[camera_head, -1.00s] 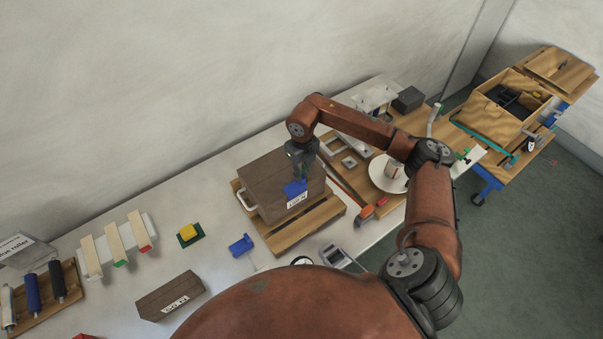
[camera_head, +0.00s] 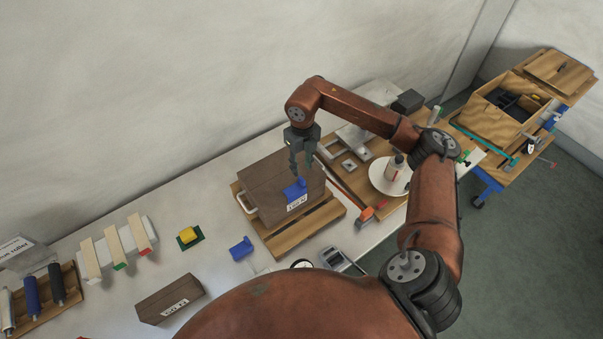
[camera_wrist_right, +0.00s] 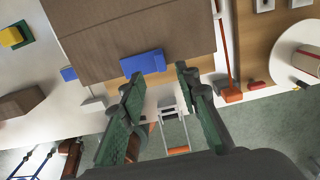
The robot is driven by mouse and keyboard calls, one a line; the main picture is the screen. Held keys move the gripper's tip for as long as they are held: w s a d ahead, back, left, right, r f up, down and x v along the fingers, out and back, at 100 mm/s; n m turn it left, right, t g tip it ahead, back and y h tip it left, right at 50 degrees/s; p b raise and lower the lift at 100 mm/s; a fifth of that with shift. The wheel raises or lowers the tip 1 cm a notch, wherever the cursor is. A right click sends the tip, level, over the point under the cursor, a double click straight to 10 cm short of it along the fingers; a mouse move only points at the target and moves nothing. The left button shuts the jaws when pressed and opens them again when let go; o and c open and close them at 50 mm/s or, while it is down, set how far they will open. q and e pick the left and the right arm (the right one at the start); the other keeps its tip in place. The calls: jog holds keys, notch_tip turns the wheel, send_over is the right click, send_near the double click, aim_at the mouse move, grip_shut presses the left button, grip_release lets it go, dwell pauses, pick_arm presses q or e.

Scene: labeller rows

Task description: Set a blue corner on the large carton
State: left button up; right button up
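The large carton (camera_head: 268,182) is a brown box with a white label on its front. It rests on a wooden pallet (camera_head: 310,230). One blue corner (camera_head: 294,191) sits on the carton's front top edge, above the label; it also shows in the right wrist view (camera_wrist_right: 143,63). A second blue corner (camera_head: 241,248) lies on the table, left of the pallet. My right gripper (camera_head: 301,174) is open and empty, just above the blue corner on the carton. In the right wrist view its fingers (camera_wrist_right: 158,75) stand apart with nothing between them. My left gripper is not in view.
A smaller brown carton (camera_head: 170,298) and a yellow block on a green base (camera_head: 188,236) stand to the left. A white round plate (camera_head: 388,180) and an orange-handled tool (camera_head: 367,215) lie to the right. A grey handheld device (camera_head: 338,260) is in front.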

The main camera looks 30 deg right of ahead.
notch_tip(320, 180, up, 5)
jog(key=shift+r, duration=0.15)
dwell(0.6)
